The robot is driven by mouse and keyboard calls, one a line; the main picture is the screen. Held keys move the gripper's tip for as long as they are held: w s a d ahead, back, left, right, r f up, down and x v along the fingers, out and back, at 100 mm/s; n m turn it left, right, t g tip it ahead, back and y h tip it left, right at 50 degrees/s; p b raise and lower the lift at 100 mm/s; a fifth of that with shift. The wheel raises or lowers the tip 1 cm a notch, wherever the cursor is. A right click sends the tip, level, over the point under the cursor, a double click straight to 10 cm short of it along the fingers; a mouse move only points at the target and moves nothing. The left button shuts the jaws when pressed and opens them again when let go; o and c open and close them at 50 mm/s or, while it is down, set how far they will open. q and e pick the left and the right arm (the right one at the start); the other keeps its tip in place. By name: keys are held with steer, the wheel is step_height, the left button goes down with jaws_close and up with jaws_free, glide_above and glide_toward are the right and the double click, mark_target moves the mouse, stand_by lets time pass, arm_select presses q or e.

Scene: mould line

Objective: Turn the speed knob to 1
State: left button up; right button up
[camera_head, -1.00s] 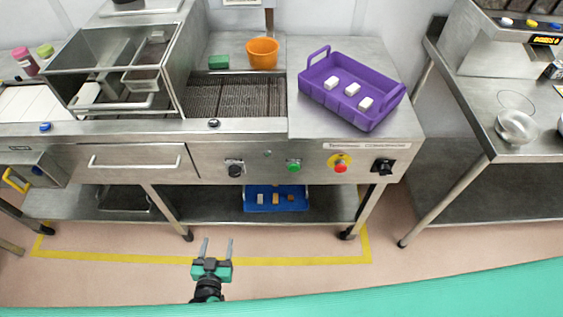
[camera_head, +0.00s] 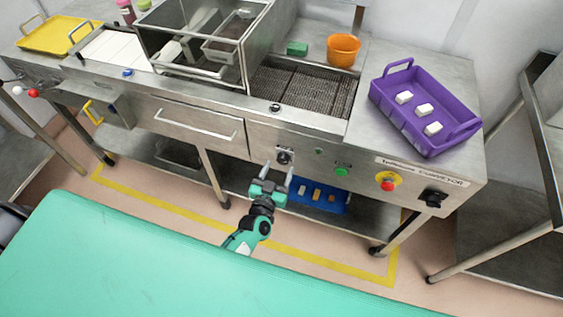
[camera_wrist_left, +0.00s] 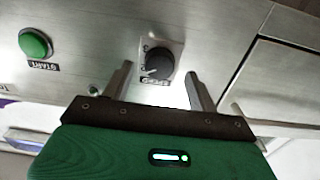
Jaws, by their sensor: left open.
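The speed knob (camera_head: 284,157) is a dark round knob on a light plate on the conveyor's front panel. In the left wrist view the knob (camera_wrist_left: 159,64) shows large, with a white pointer line and partly readable marks around it; I cannot read its setting surely. My left gripper (camera_head: 279,174) is open and empty, just in front of and slightly below the knob. In the left wrist view its two fingers (camera_wrist_left: 158,88) stand on either side of the knob's lower part, apart from it. My right gripper is not in view.
The green start button (camera_head: 342,171), red stop button (camera_head: 388,183) and a black switch (camera_head: 433,198) sit to the right of the knob. A drawer handle (camera_head: 195,127) juts out to the left. A purple crate (camera_head: 425,107) stands on top. A blue tray (camera_head: 331,203) lies on the lower shelf.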

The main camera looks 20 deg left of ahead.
mark_target(282, 162)
arm_select(q)
steer(key=shift+w, duration=1.55)
steer(key=c, duration=1)
